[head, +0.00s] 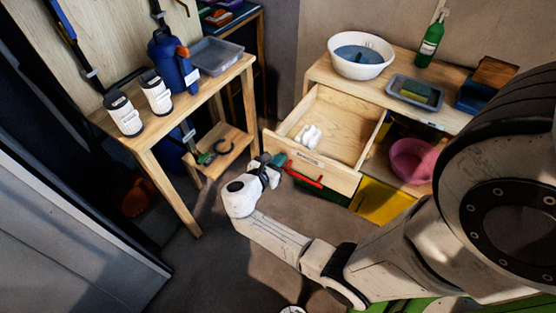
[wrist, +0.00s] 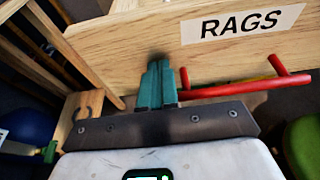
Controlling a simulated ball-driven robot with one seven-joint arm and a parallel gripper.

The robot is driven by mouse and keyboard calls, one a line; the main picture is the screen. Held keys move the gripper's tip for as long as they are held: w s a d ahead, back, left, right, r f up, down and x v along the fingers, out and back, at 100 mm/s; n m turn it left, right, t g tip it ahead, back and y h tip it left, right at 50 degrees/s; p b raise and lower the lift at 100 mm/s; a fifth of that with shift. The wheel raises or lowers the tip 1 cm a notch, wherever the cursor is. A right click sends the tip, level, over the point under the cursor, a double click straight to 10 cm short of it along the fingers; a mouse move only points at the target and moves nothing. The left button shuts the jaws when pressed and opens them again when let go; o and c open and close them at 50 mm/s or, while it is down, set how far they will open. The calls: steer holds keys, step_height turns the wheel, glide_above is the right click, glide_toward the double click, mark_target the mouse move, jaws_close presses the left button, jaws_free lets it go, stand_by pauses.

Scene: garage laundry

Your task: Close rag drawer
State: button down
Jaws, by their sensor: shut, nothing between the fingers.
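The rag drawer (head: 318,167) is pulled well out of the wooden bench in the head view, with white rolled rags (head: 308,135) inside. Its wooden front carries a RAGS label (wrist: 243,22) and a red bar handle (head: 304,175). My gripper (head: 266,161) is at the left part of the drawer front, left of the handle. In the wrist view its teal fingers (wrist: 157,85) are together and empty, with their tips at the front's face left of the handle (wrist: 240,88). Whether the tips touch the wood is hard to tell.
A wooden table (head: 188,97) with white canisters (head: 156,92) and a blue jug (head: 172,62) stands left. The bench top (head: 316,72) holds a white basin (head: 360,54), a grey tray (head: 416,92) and a green bottle (head: 430,40). A pink bowl (head: 409,160) sits below. Floor before the drawer is open.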

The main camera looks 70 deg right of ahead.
steer(key=s+d+b, duration=0.2)
steer(key=d, duration=0.7)
steer(key=s+d+b, duration=0.2)
steer(key=d+b, duration=0.1)
steer(key=d, duration=0.7)
steer(key=s+d+b, duration=0.3)
steer(key=d, duration=0.6)
steer(key=shift+d+f, duration=0.1)
steer(key=shift+d, duration=0.6)
steer(key=shift+d+r, duration=0.1)
steer(key=shift+r, duration=0.3)
